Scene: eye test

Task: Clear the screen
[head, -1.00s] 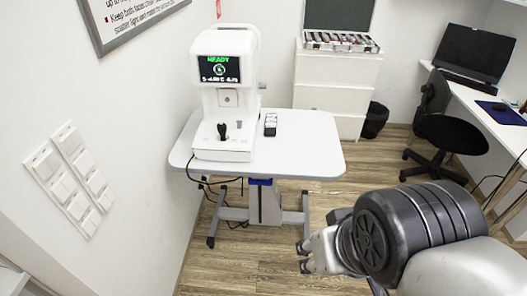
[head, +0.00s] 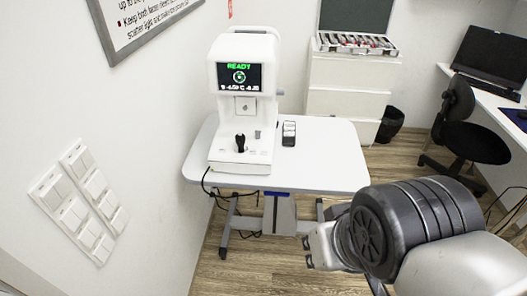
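The screen (head: 239,76) is on the upper front of a white eye-test machine (head: 215,137). It is lit, with green "READY" text, a round green mark and a line of small white figures below. A black joystick (head: 240,143) stands on the machine's base. A small block with dark and light buttons (head: 289,133) lies on the table to the right of the machine. My gripper (head: 308,249) is at the lower middle, in front of the table's near edge and apart from the machine. Its fingers are small and partly hidden, so its opening is unclear.
The white table (head: 330,165) stands on grey legs. Wall switches (head: 85,200) and a framed notice (head: 140,20) are at left. A drawer cabinet (head: 345,87) with an open lens case (head: 356,43), a black bin (head: 391,125) and a chair (head: 470,135) stand behind and right.

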